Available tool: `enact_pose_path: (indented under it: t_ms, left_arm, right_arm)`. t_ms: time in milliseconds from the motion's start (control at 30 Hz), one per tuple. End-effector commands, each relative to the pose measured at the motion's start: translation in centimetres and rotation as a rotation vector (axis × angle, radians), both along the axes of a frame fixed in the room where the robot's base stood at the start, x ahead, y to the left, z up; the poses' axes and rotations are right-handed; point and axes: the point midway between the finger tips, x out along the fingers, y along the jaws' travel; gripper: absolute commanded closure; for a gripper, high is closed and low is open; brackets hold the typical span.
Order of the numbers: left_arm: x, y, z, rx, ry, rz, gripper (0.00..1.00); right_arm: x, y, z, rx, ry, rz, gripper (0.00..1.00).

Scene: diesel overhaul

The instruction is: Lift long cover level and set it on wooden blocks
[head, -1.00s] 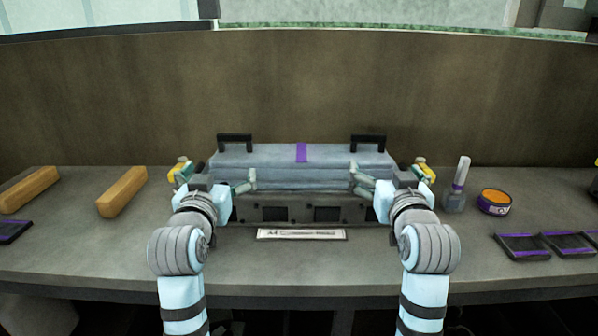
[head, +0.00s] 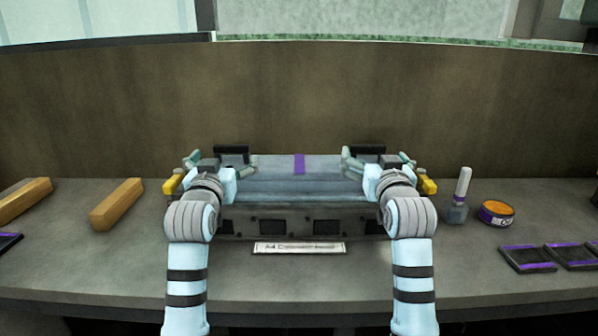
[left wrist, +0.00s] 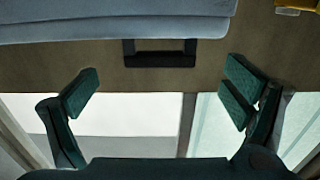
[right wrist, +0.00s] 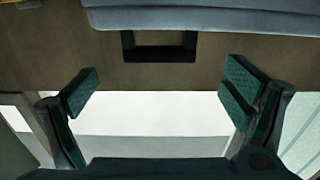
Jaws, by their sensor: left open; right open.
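The long cover (head: 275,180) is a blue-grey slab with a purple stripe, lying level on a dark engine block (head: 288,228). A black handle stands near each end, the left one (head: 232,150) and the right one (head: 368,150). My left gripper (head: 220,162) is open at the left handle, which shows ahead between its fingers in the left wrist view (left wrist: 160,60). My right gripper (head: 379,162) is open at the right handle, also ahead between the fingers in the right wrist view (right wrist: 160,53). Neither holds anything. Two wooden blocks (head: 117,204) (head: 24,200) lie apart on the left.
A brush-capped bottle (head: 459,198) and an orange-topped tin (head: 496,212) stand right of the engine. Dark trays with purple edges (head: 527,259) lie at the right. A white label (head: 298,248) is in front. Yellow parts (head: 427,184) flank the engine. A brown wall rises behind.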

Motion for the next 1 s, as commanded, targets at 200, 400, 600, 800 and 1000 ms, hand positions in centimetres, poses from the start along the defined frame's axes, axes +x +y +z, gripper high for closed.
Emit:
enact_pose_path:
  t_ms: [200,400,600,800,1000]
  left_arm:
    - [4.0,0.0,0.1,0.0,0.001,0.0,0.06]
    - [6.0,0.0,0.0,0.0,0.0,0.0,0.06]
    - [6.3,0.0,0.0,0.0,0.0,0.0,0.06]
    - [6.3,0.0,0.0,0.0,0.0,0.0,0.19]
    - [6.2,0.0,0.0,0.0,0.0,0.0,0.51]
  right_arm:
    - [4.0,-0.1,0.0,0.0,0.001,-0.001,0.06]
    - [6.0,-0.1,0.0,0.001,-0.001,-0.001,0.06]
    - [6.3,-0.1,0.0,0.001,-0.001,0.0,0.06]
    - [6.2,-0.1,0.0,0.001,0.0,0.0,0.19]
    - [6.2,0.0,0.0,0.001,0.0,0.0,0.51]
